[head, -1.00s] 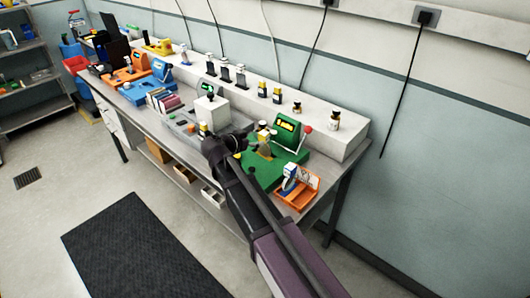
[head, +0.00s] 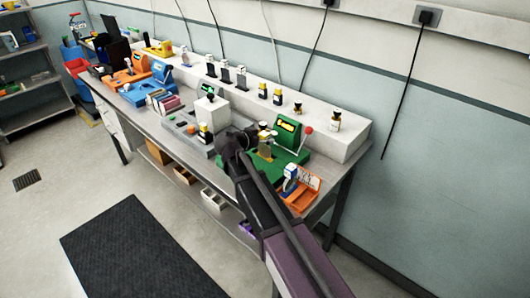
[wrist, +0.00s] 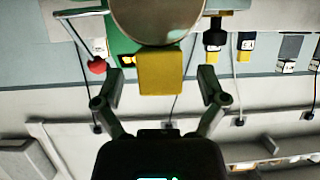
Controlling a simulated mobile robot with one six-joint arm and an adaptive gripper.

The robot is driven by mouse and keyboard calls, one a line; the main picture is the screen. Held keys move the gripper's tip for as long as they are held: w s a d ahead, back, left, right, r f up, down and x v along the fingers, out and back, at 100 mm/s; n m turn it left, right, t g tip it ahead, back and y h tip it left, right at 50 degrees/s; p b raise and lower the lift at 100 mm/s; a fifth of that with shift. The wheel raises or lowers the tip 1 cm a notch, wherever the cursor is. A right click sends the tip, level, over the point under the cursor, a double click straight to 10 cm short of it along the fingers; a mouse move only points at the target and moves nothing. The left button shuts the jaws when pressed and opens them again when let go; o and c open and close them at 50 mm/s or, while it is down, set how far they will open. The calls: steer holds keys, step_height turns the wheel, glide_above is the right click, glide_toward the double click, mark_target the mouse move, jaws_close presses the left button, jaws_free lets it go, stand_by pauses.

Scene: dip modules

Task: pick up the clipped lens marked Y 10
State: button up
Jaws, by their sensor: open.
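A clipped lens shows in the wrist view, with a yellow block-shaped clip (wrist: 160,73) and a large round grey-green lens (wrist: 157,18) cut off by the top edge. I cannot read a Y 10 mark on it. My gripper (wrist: 161,82) is open, one finger on each side of the yellow clip, with a gap visible on both sides. In the head view my gripper (head: 238,142) is beside the green device (head: 291,150), its fingertips mostly hidden by my arm. An olive disc (head: 265,151) stands at that device.
A red knob (head: 308,130) on a lever sticks up from the green device. An orange box (head: 302,190) stands at the bench's near end. A grey device (head: 212,110) stands to the left. Several small bottles and clips stand on the raised white ledge (head: 318,118) behind.

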steer(key=shift+w+d+f, duration=0.2)
steer(key=shift+w, duration=0.1)
stand_by(0.4)
jaws_close()
